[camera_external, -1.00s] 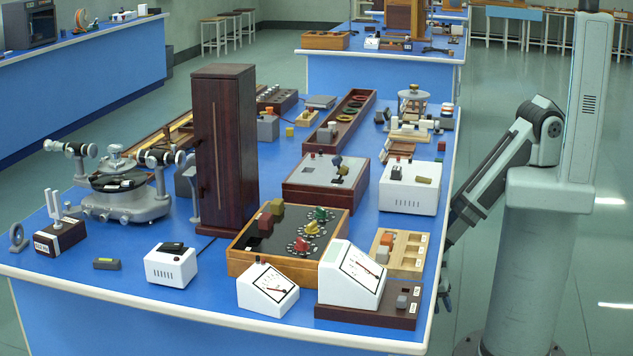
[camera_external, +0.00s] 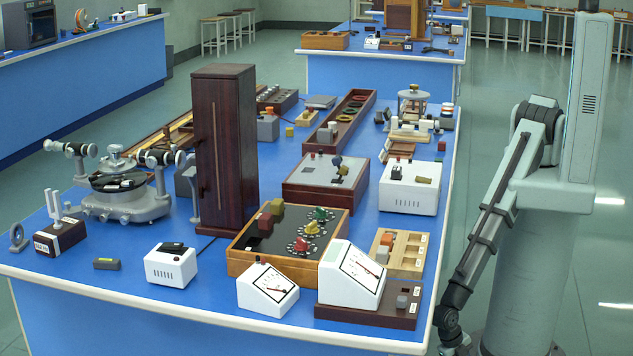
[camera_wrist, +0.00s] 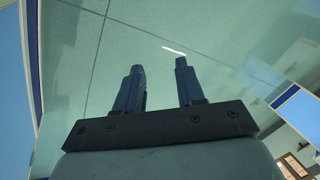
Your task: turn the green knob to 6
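The green knob (camera_external: 320,213) sits on the dark top panel of a wooden-framed box (camera_external: 240,266) on the blue bench. In the external view the arm hangs beside the bench's right edge, low and well away from the knobs.
Two white meters (camera_external: 268,291) (camera_external: 351,275) stand in front of the knob box. A wooden tray (camera_external: 409,257) is to its right and a tall dark cabinet (camera_external: 224,150) to its left. The floor (camera_wrist: 200,40) right of the bench is open.

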